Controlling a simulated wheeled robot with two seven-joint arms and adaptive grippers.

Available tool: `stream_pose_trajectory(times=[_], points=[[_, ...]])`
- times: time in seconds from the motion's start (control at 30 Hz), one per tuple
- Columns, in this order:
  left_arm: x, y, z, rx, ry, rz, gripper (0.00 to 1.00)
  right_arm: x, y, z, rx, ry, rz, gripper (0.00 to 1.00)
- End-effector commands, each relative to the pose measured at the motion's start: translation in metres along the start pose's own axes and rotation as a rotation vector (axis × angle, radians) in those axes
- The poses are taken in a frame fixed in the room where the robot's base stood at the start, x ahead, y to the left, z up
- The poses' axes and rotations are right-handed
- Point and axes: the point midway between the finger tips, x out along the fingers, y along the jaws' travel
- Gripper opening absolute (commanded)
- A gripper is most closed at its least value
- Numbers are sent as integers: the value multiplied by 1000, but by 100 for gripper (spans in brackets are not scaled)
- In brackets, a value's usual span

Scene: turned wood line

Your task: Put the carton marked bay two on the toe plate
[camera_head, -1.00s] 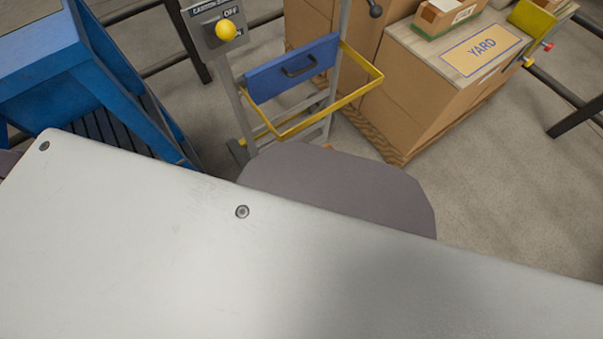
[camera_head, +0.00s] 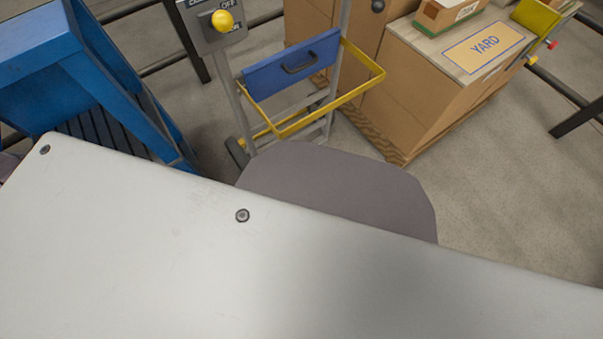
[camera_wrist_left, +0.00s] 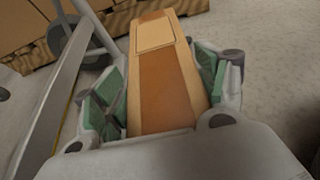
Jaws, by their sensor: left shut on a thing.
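My left gripper (camera_wrist_left: 160,88) is shut on a brown carton (camera_wrist_left: 165,80), with green pads on both its sides in the left wrist view. The carton is long in this view, with a paler panel at its far end. I cannot read any marking on it. A grey hand truck (camera_head: 238,105) with a blue panel (camera_head: 292,64) and a yellow loop frame (camera_head: 362,90) stands at the upper middle of the head view. I cannot make out its toe plate clearly. Neither gripper shows in the head view.
A pallet load of large cartons (camera_head: 412,95) with a YARD sign (camera_head: 484,46) stands right of the hand truck. A small carton (camera_head: 446,14) sits on top. A blue stand (camera_head: 98,70) is at the left. A switch box (camera_head: 205,20) has a yellow button.

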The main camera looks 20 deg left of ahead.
Motion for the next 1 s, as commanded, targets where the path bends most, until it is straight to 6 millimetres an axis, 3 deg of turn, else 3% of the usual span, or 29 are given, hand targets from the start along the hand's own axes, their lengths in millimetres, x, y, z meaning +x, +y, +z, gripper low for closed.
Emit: stream_pose_trajectory(times=[0.43, 0.47, 0.6, 1.0], points=[[2, 0, -2, 0, -2, 0, 22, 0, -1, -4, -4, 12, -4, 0], [1, 0, -3, 0, 0, 0, 75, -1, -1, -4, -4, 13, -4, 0], [1, 0, -2, 0, 0, 0, 93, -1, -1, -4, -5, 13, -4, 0], [1, 0, -2, 0, 1, 0, 94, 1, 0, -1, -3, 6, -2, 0]])
